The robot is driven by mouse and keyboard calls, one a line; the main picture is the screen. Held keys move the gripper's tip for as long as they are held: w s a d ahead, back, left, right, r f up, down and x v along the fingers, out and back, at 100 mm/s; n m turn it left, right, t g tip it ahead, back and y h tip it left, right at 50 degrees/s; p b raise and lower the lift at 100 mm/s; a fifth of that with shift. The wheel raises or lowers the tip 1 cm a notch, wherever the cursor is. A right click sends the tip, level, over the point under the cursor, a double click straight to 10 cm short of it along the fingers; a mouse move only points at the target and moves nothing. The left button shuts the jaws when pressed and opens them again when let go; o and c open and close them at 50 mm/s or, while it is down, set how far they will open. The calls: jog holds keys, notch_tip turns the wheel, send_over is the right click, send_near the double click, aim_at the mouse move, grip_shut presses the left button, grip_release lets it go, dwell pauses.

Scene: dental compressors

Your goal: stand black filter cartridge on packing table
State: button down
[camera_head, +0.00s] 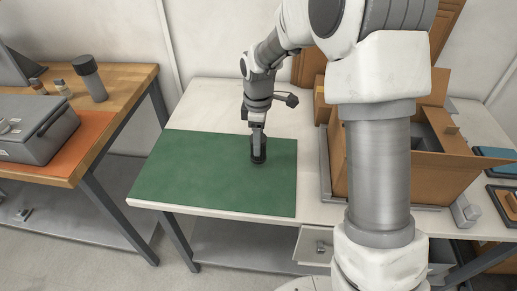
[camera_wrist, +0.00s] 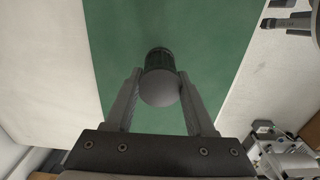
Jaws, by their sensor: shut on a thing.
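The black filter cartridge (camera_head: 258,152) is a short dark cylinder, upright at the green mat (camera_head: 200,172) on the white packing table (camera_head: 213,104). In the wrist view its grey round top (camera_wrist: 159,88) faces the camera, with the dark ribbed body (camera_wrist: 159,57) beyond it. My gripper (camera_head: 257,140) points down from above, its fingers on both sides of the cartridge; the wrist view shows my gripper (camera_wrist: 159,92) closed on it. I cannot tell for certain whether the cartridge's base touches the mat.
An open cardboard box (camera_head: 385,170) stands right of the mat, partly behind my arm. A wooden bench (camera_head: 125,80) at left holds a grey case (camera_head: 38,128) and a dark cylinder (camera_head: 90,78). Dark trays (camera_head: 495,160) lie at far right. The mat around the cartridge is clear.

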aim_at(262, 159)
jog(key=shift+f, duration=1.55)
jog(key=shift+f, duration=0.1)
jog(key=shift+f+b, duration=0.15)
jog(key=shift+b, duration=0.2)
jog(key=shift+c, duration=1.2)
grip_release()
